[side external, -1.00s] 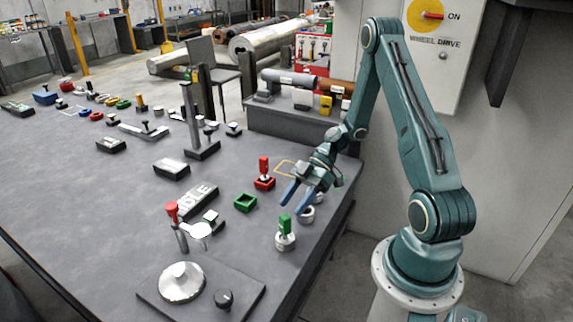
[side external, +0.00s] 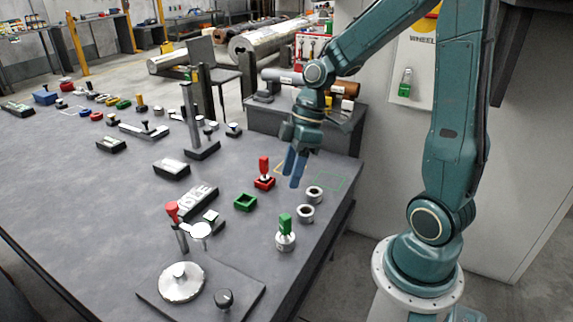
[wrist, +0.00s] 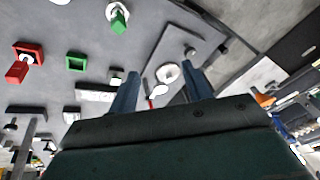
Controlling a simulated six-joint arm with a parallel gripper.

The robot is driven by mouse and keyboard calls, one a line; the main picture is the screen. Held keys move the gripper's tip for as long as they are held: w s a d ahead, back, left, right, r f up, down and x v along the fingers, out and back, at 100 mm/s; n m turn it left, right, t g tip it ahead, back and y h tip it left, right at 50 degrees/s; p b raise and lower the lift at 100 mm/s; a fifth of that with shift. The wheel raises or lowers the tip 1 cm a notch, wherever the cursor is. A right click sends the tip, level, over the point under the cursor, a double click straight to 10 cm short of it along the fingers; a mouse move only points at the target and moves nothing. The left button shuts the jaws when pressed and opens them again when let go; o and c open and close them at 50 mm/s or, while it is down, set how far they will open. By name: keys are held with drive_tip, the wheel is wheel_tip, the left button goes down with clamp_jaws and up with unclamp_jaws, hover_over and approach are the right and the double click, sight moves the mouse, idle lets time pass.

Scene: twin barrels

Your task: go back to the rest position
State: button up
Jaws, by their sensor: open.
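My gripper (side external: 295,168) has blue fingers and is open and empty. In the side external view it hangs fingers down above the right part of the grey table, just right of the red peg in its red square base (side external: 264,174). In the wrist view my gripper (wrist: 158,92) shows its two fingers spread apart, with nothing between them but the table farther off.
A green peg in a grey ring (side external: 285,236), two empty grey rings (side external: 314,194) and a green square frame (side external: 245,202) stand nearby. A round silver lid (side external: 181,284) lies on a plate in front. A raised block with barrels (side external: 305,125) stands behind my gripper.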

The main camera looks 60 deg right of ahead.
drive_tip(key=s+a+r+m+t+h, duration=0.3)
drive_tip(key=s+r+m, duration=0.5)
drive_tip(key=s+r, duration=0.3)
drive_tip(key=shift+s+a+r+t+h, duration=0.3)
drive_tip(key=shift+s+a+t+h, duration=0.15)
drive_tip(key=shift+t, duration=0.25)
